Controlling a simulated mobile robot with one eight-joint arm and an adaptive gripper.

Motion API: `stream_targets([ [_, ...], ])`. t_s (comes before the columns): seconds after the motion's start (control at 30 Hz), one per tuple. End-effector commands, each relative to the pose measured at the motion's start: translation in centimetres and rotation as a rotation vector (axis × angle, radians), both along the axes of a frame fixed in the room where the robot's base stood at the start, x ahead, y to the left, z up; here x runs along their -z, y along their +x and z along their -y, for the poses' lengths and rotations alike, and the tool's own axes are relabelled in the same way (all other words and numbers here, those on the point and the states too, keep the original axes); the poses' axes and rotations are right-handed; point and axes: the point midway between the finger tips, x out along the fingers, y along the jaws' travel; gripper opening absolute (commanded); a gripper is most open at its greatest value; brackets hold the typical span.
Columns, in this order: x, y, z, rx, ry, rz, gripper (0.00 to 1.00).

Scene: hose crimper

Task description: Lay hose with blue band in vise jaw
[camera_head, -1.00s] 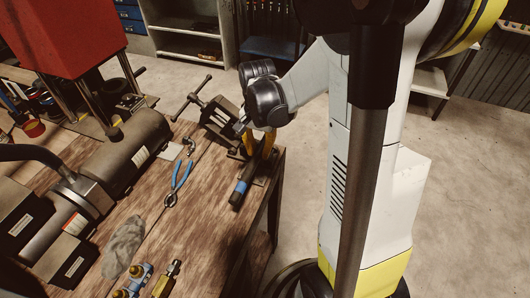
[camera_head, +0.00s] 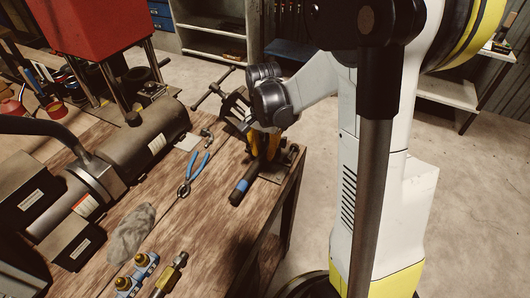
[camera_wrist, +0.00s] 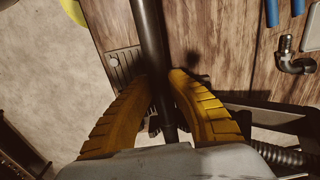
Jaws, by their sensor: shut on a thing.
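The black hose with a blue band (camera_head: 241,187) is near the right edge of the workbench in the head view. My gripper (camera_head: 263,146) is shut on it. In the wrist view, the yellow fingers (camera_wrist: 160,90) lie on both sides of the black hose (camera_wrist: 150,38). The vise (camera_head: 236,108) is at the bench's far right corner, with its screw handle pointing left. My gripper and wrist hide part of the vise. I cannot tell whether the hose rests in the jaw or just above it.
Blue-handled pliers (camera_head: 195,172) lie left of the hose. A grey rag (camera_head: 131,234) and brass fittings (camera_head: 172,273) are at the front. A large dark cylindrical machine (camera_head: 142,140) fills the left. An elbow fitting (camera_wrist: 296,60) lies on the bench. Bare wood lies between the hose and the brass fittings.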

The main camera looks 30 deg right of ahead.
Motion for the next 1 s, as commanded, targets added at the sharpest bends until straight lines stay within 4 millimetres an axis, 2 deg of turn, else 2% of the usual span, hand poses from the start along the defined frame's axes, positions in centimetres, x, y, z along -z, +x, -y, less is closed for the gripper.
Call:
stream_targets([
  [0.93,0.34,0.0,0.02,0.0,0.0,0.0,0.0],
  [0.97,0.34,0.0,0.02,0.0,0.0,0.0,0.26],
  [1.0,0.34,0.0,0.02,0.0,0.0,0.0,0.38],
])
